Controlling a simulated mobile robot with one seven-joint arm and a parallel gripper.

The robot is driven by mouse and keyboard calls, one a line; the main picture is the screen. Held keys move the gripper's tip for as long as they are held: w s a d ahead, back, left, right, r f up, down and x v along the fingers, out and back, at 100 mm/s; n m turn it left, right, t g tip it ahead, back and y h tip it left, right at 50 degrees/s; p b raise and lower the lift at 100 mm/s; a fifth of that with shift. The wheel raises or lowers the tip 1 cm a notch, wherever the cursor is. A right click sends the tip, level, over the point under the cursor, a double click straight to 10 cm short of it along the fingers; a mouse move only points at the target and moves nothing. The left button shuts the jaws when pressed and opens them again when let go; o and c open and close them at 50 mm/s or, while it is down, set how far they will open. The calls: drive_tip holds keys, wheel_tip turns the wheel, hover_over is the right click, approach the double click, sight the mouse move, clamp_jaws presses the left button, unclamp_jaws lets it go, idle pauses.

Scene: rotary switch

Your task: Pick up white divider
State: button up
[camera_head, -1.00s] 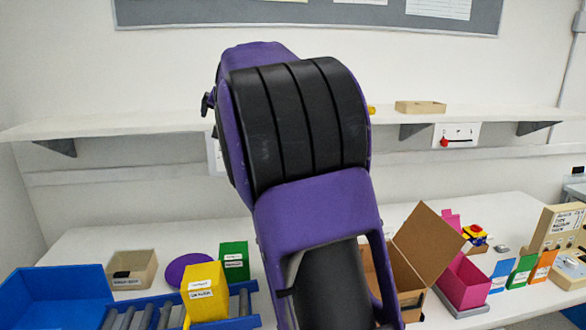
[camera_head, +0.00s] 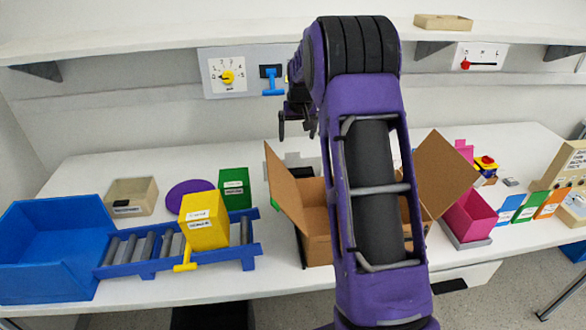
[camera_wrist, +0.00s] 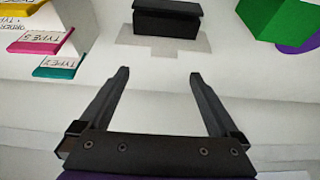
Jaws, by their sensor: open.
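My gripper (camera_head: 297,122) hangs fingers-down above the back of the table, left of my arm in the head view. In the wrist view its two dark fingers (camera_wrist: 160,75) are spread apart with nothing between them. I cannot clearly pick out a white divider. The wrist view shows labelled cards at upper left: a pink one (camera_wrist: 42,40), a teal one (camera_wrist: 58,67) and a cut-off yellow-edged one (camera_wrist: 22,12). Their faces are partly white with print. In the head view, blue (camera_head: 506,209), green (camera_head: 525,208) and orange (camera_head: 551,203) dividers stand at the right. My arm hides part of the table.
An open cardboard box (camera_head: 284,190) stands below my gripper, partly behind my arm. A black box (camera_wrist: 167,20) sits ahead of the fingers. A green box (camera_head: 235,188), yellow box (camera_head: 203,222) and blue bin (camera_head: 50,250) are leftward. A shelf (camera_head: 200,52) runs behind.

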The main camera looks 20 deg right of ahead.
drive_tip(key=x, duration=0.3)
hover_over(293, 165)
drive_tip(key=shift+s+a+f, duration=0.1)
drive_tip(key=shift+s+f, duration=0.05)
drive_tip(key=shift+f, duration=1.15)
drive_tip(key=shift+s+a+f, duration=0.1)
drive_tip(key=shift+f, duration=1.15)
clamp_jaws()
